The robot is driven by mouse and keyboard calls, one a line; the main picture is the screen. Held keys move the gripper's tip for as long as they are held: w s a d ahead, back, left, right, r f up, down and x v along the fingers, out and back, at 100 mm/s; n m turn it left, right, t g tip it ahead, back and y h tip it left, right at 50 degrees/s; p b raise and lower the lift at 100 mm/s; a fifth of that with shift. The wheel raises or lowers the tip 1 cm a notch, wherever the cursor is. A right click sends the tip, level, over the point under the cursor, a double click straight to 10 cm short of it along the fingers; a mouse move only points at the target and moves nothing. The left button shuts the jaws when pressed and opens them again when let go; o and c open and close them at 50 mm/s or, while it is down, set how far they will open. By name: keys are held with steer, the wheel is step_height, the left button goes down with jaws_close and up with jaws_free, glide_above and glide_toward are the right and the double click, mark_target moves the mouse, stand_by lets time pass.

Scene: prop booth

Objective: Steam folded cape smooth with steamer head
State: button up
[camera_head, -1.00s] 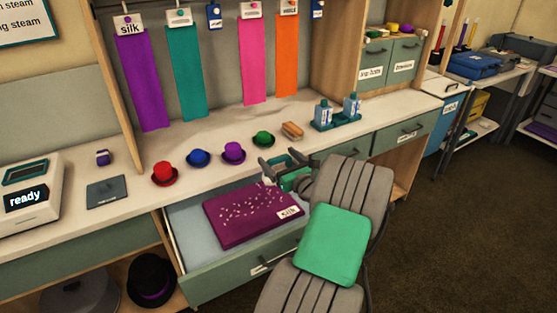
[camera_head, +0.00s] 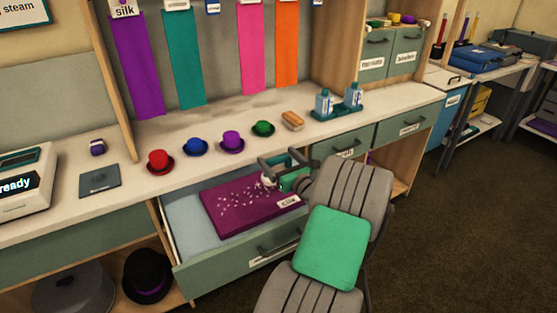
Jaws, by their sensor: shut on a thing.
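The folded purple cape (camera_head: 236,219) lies flat in the open drawer, with white specks scattered over its top and a "silk" label near its right corner. My gripper (camera_head: 268,170) is at the cape's back right corner, shut on a small white thing that looks like the steamer head (camera_head: 268,181). The white head is over or just at the cape's edge; I cannot tell whether it touches. My arm hides the area right of the cape.
The open drawer (camera_head: 240,264) juts out below the counter (camera_head: 125,205). A display (camera_head: 17,187) reads "ready".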

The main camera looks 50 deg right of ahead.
steer(key=shift+f, duration=0.35)
steer(key=shift+w+a+r, duration=0.1)
steer(key=shift+a+r, duration=0.1)
steer(key=shift+w+a+p, duration=0.15)
steer(key=shift+a+p, duration=0.15)
steer(key=shift+a, duration=0.15)
steer(key=w+a+p, duration=0.2)
steer(key=a, duration=0.6)
steer(key=w+a+p, duration=0.3)
steer(key=a, duration=0.6)
steer(key=shift+p, duration=0.35)
stand_by(0.6)
steer(key=shift+f, duration=0.1)
stand_by(1.2)
step_height(320, 180, up, 15)
steer(key=p, duration=1.5)
